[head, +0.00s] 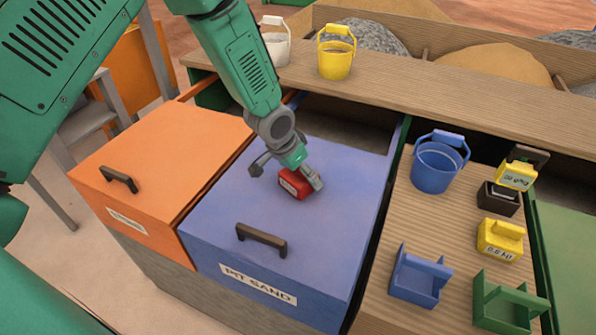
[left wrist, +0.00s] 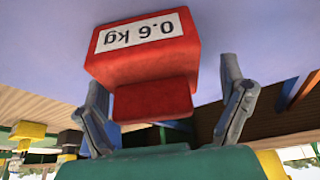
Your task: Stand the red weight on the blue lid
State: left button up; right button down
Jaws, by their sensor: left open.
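The red weight (head: 294,185), labelled 0.6 kg, is on the blue lid (head: 345,200) of the box marked PIT SAND, near the middle of the lid. My left gripper (head: 288,175) is open over the weight, with one finger on either side of it. In the left wrist view the red weight (left wrist: 150,50) fills the space between the spread fingers of the gripper (left wrist: 163,85), with a gap at each side. The weight's base is partly hidden. My right gripper does not show.
An orange lid (head: 165,150) lies to the left. Two buckets stand on the back ledge.

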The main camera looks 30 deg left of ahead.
aim_at(289, 181)
pick_arm(q)
jog(key=shift+d+r, duration=0.4)
jog(key=shift+r, duration=0.1)
jog(key=p+v, duration=0.1)
jog(key=v, duration=1)
jog(key=shift+r, duration=0.2)
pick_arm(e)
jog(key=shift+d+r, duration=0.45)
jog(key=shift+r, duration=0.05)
pick_arm(q)
jog(key=shift+s+a, duration=0.1)
jog(key=shift+a, duration=0.15)
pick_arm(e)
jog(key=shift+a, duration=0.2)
pick_arm(q)
jog(key=shift+s+a+f, duration=0.1)
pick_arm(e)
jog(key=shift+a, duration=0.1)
